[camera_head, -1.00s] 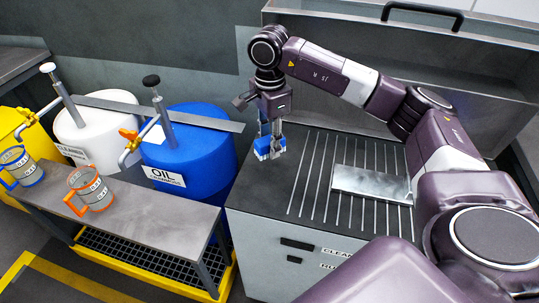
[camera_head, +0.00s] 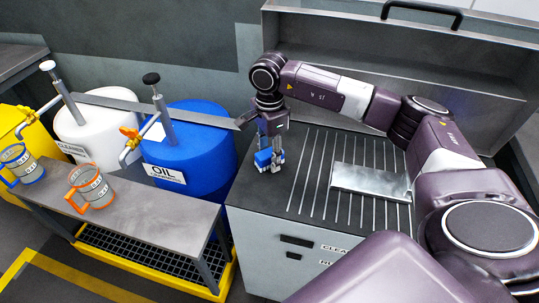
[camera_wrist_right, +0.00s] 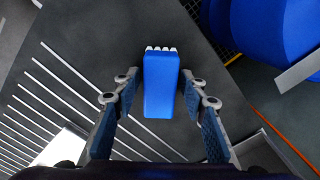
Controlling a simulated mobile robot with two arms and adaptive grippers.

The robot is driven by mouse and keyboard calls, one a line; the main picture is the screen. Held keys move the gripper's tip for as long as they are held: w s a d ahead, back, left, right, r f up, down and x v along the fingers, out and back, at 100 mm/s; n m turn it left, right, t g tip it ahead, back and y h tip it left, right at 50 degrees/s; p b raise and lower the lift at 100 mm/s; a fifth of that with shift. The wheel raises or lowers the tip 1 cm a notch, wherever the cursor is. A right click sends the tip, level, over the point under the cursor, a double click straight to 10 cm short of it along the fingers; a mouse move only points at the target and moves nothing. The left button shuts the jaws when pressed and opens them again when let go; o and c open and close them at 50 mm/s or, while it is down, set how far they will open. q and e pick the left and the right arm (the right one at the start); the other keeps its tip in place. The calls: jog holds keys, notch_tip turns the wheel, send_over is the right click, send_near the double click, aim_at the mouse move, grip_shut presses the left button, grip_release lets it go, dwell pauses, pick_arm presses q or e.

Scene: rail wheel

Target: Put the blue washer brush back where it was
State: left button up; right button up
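The blue washer brush (camera_head: 263,157), a small blue block with white bristles, is at the tips of my right gripper (camera_head: 270,162) in the head view. It is over the left part of the parts washer's dark ribbed top (camera_head: 300,208). In the right wrist view the brush (camera_wrist_right: 161,85) lies between the two fingers of the gripper (camera_wrist_right: 160,88), bristles pointing away. The fingers are close on both sides and the brush moves with them. Whether it touches the top is unclear. My left gripper is not in view.
A metal plate (camera_head: 368,182) lies on the washer top to the right. The raised lid (camera_head: 480,65) stands behind. To the left are a blue oil drum (camera_head: 205,150), a white drum (camera_head: 105,125) and a bench (camera_head: 150,215) with measuring jugs (camera_head: 90,186).

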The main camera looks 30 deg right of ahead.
aim_at(269, 152)
jog(key=shift+o, duration=0.2)
jog(key=shift+r, duration=0.1)
jog(key=shift+r, duration=0.2)
notch_tip(269, 152, up, 12)
jog(key=b, duration=0.2)
jog(key=shift+f, duration=0.15)
dwell(0.4)
